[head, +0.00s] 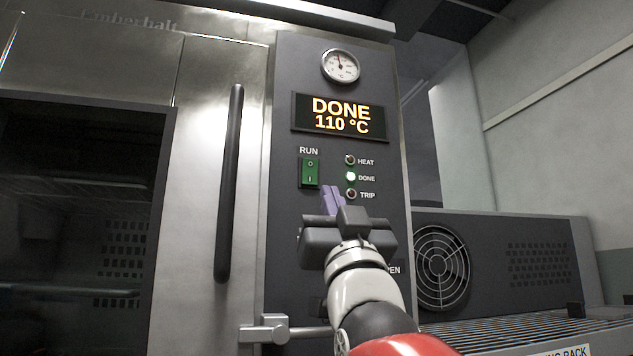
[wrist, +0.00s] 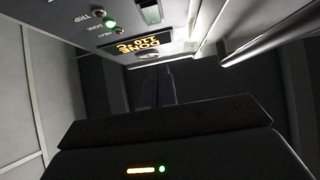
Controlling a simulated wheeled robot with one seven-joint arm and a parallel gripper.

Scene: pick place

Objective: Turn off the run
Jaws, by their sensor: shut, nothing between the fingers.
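The green RUN rocker switch (head: 310,172) sits on the dark control panel (head: 290,245), under the display and left of the lamps. The switch also shows at the top of the wrist view (wrist: 150,12). It is marked O at the top and I at the bottom; I cannot tell for certain which half is pressed in. My gripper (head: 331,197) is shut and empty, with its purple fingers just below and right of the switch in the picture. I cannot tell how far they are from the panel. In the wrist view the fingers are dark.
The display (head: 340,117) reads DONE, 110 °C, and the DONE lamp (head: 351,176) is lit. A gauge (head: 341,66) is above. A long vertical door handle (head: 229,185) stands out left of the panel. A fan unit (head: 440,268) and slatted rack (head: 530,330) are at right.

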